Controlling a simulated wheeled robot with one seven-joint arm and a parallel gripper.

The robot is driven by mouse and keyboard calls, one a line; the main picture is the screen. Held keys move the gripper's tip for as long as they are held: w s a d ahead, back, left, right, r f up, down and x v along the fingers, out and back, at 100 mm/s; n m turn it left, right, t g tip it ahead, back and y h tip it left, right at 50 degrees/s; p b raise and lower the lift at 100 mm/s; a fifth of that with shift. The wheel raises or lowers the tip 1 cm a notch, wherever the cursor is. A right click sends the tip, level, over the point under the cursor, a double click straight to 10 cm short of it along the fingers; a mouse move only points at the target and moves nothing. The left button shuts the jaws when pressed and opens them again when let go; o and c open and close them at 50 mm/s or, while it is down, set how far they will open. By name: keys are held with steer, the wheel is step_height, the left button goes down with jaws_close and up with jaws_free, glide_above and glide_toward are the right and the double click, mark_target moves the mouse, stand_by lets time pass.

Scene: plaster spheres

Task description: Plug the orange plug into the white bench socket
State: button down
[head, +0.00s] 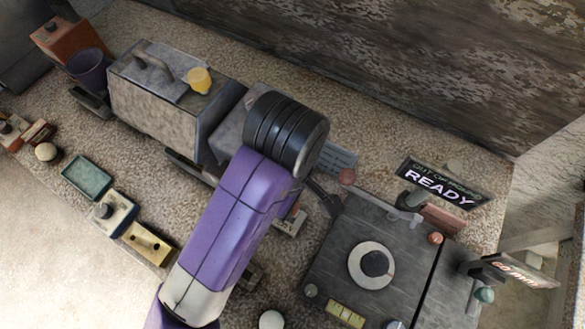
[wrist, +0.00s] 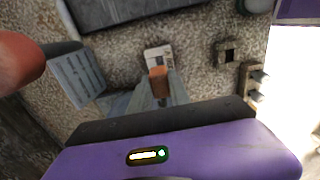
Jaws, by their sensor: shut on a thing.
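The orange plug (wrist: 158,84) is upright between the fingertips of my gripper (wrist: 158,95) in the wrist view. My gripper is shut on it. The white bench socket (wrist: 154,55) lies just beyond the plug in that view, on the speckled bench. The plug overlaps its near edge in the picture; I cannot tell whether they touch. In the head view the socket (head: 290,226) shows partly beside my purple arm, which hides most of my gripper and the plug.
A dark panel (head: 335,253) with a round white dial lies right of my arm. A lettered card (wrist: 74,77) and a reddish rounded thing (wrist: 16,62) are left in the wrist view. A block with a square hole (wrist: 229,53) sits right. A grey metal box (head: 150,103) stands behind my arm.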

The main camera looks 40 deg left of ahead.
steer(key=shift+w+r+p, duration=0.1)
steer(key=shift+r+p, duration=0.05)
steer(key=shift+p, duration=0.5)
steer(key=shift+f+b, duration=1.5)
steer(key=shift+f, duration=1.05)
steer(key=shift+p, duration=1.2)
steer(key=shift+f+b, duration=0.7)
steer(key=shift+f, duration=0.85)
steer(key=c, duration=1.1)
jaws_free()
steer(key=shift+c, duration=0.2)
steer(key=shift+r, duration=0.1)
steer(key=shift+r+p, duration=1.9)
steer(key=shift+p, duration=0.5)
